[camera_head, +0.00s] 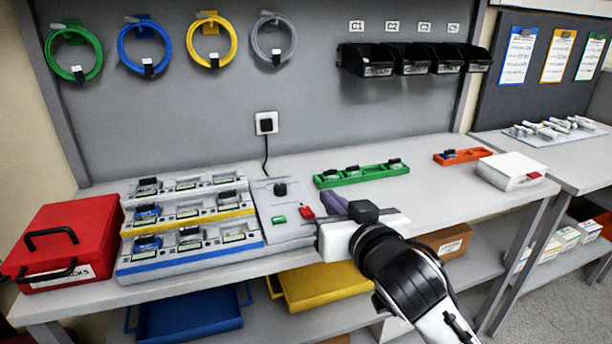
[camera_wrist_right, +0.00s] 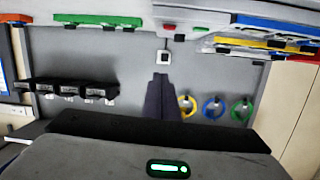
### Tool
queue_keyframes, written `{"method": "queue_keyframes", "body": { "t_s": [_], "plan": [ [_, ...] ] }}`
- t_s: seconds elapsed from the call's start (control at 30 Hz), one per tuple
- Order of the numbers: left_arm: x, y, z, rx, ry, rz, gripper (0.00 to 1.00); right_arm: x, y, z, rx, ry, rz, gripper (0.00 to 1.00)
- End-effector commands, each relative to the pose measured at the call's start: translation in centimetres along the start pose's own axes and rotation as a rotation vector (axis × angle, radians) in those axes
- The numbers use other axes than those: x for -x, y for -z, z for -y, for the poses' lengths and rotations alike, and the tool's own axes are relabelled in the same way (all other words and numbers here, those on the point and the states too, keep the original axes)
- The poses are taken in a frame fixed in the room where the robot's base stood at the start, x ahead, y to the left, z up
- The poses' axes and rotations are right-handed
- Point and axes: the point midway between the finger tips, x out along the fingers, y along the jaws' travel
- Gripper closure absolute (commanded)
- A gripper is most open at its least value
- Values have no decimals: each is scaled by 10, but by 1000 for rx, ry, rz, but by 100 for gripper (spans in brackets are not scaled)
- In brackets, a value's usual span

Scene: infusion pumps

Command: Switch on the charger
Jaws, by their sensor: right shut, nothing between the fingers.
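The charger (camera_head: 287,228) is a light grey box with a black knob (camera_head: 280,189), a green button (camera_head: 279,220) and a red button (camera_head: 307,211). A black cable runs from it to a wall socket (camera_head: 266,123). My right gripper (camera_head: 331,203) is at the charger's right edge, beside the red button and apart from the green one. Its fingers are shut and empty. In the right wrist view, the shut fingers (camera_wrist_right: 158,97) point toward the socket, with the green button (camera_wrist_right: 200,29) near the top edge. My left gripper is not in view.
A three-tier rack (camera_head: 189,257) of pumps stands left of the charger, with a red case (camera_head: 68,235) beyond. A green tray (camera_head: 361,176), an orange tray (camera_head: 463,156) and a white box (camera_head: 508,171) are to the right. Bench space between them is clear.

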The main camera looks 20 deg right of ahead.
Motion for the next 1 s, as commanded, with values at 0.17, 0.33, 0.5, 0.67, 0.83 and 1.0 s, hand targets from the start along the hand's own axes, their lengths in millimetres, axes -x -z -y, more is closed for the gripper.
{"method": "queue_keyframes", "body": {
  "t_s": [0.17, 0.33, 0.5, 0.67, 0.83, 1.0],
  "plan": [
    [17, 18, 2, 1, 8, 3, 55, 22, 8, 5, 52, 18, 132, 100],
    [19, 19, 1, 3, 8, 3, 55, 28, 2, 6, 71, 24, 178, 100],
    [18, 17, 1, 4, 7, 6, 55, 28, 1, 6, 71, 24, 180, 100],
    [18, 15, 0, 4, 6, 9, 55, 27, 1, 6, 70, 23, 179, 100],
    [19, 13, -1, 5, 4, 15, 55, 13, -1, 6, 71, 22, 180, 100],
    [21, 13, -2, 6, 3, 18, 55, -19, -6, 6, 71, 20, 180, 100]
  ]
}}
